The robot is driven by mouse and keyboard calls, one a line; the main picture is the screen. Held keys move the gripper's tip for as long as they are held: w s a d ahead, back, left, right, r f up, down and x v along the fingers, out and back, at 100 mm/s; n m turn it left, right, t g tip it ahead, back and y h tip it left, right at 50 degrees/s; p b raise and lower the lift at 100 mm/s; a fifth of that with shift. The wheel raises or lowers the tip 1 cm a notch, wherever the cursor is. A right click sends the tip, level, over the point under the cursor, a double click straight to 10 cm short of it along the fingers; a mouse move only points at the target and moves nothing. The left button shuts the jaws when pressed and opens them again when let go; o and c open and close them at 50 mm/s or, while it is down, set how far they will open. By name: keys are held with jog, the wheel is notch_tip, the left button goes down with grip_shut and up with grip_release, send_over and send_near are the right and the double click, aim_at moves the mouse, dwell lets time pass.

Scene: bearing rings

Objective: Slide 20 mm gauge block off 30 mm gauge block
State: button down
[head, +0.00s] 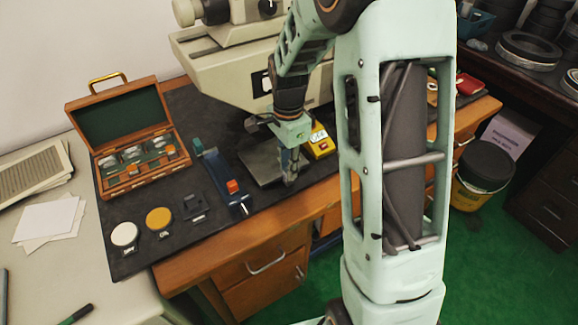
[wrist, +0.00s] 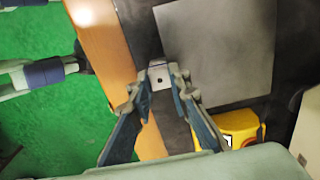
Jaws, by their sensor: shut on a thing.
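My gripper (head: 290,178) points down near the front edge of the bench, beside the grey plate (head: 262,164). In the wrist view my gripper (wrist: 161,80) is shut on a small silvery gauge block (wrist: 160,76) with a dark spot on its face. The block is between the fingertips, just left of the plate, which also shows in the wrist view (wrist: 215,50). I cannot tell from these views whether this is the 20 mm or the 30 mm block, or whether a second block is under it. The head view hides the block behind the fingers.
A yellow box (head: 319,141) stands behind my gripper. A blue tool with an orange block (head: 233,186) lies left of the plate. An open wooden case (head: 135,190) and white and ochre round pots (head: 158,218) are farther left. A large pale machine (head: 215,50) stands behind.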

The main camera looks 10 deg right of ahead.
jog(key=shift+w+a, duration=0.2)
jog(key=shift+w, duration=0.45)
dwell(1.9)
jog(key=shift+w+r+p, duration=0.1)
jog(key=shift+r+p, duration=1.8)
jog(key=shift+r, duration=0.6)
